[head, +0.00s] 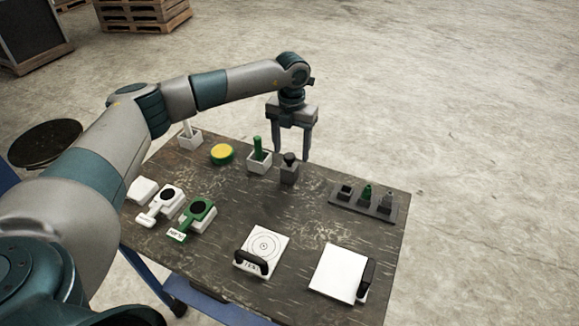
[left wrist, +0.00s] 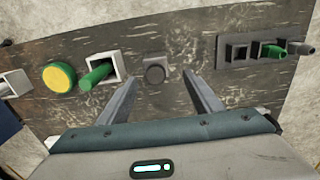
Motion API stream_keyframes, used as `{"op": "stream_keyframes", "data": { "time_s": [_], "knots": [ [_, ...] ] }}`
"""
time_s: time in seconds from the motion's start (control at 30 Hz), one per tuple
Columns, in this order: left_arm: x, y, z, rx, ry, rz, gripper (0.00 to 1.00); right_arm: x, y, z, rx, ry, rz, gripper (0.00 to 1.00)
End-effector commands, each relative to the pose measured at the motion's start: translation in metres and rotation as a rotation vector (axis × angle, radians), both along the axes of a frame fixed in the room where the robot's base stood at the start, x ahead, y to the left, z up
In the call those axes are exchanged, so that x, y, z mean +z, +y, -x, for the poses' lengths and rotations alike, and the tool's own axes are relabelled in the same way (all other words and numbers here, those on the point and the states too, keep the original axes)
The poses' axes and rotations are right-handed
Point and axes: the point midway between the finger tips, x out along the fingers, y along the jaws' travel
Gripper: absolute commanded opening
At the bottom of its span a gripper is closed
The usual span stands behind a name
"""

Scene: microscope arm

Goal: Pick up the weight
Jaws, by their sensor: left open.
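A small dark grey weight with a knob on top (head: 289,171) stands upright near the far edge of the table. It also shows in the left wrist view (left wrist: 154,72), roughly ahead of the space between the fingertips. My left gripper (head: 291,153) points down over the far side of the table, close to the weight. Its two fingers are spread, with nothing between them; the left wrist view shows the same open fingers (left wrist: 160,78). I cannot tell exactly how far the fingertips are from the weight. My right gripper is not in view.
Beside the weight stand a white box with a green cylinder (head: 258,155) and a yellow-topped disc (head: 222,154). A grey rack (head: 384,211) with small pieces lies to the right. White and green devices (head: 195,216) and flat pads (head: 340,272) occupy the near side.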

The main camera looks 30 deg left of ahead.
Motion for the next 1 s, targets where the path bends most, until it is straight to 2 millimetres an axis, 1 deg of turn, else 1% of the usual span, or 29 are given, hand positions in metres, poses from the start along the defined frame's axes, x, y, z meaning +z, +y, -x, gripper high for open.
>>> {"op": "stream_keyframes", "data": {
  "time_s": [0.13, 0.4, 0.57, 0.8, 0.9, 1.0],
  "knots": [
    [-0.005, 0.0, 0.0, 0.0, -0.001, 0.0, 0.59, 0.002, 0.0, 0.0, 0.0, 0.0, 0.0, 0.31],
    [-0.005, 0.0, 0.0, 0.0, -0.001, 0.001, 0.59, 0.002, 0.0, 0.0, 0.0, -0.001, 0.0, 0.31],
    [-0.009, 0.001, 0.0, 0.001, 0.001, 0.0, 0.59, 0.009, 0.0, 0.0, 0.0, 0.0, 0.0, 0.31],
    [-0.032, 0.007, -0.002, 0.001, 0.003, -0.001, 0.59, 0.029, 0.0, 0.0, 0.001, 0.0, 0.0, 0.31],
    [-0.045, 0.007, -0.003, 0.0, 0.002, 0.0, 0.59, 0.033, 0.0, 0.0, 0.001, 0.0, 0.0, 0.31],
    [-0.053, 0.007, -0.003, 0.0, 0.001, 0.001, 0.59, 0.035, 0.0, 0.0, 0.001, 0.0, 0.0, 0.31]
  ]
}}
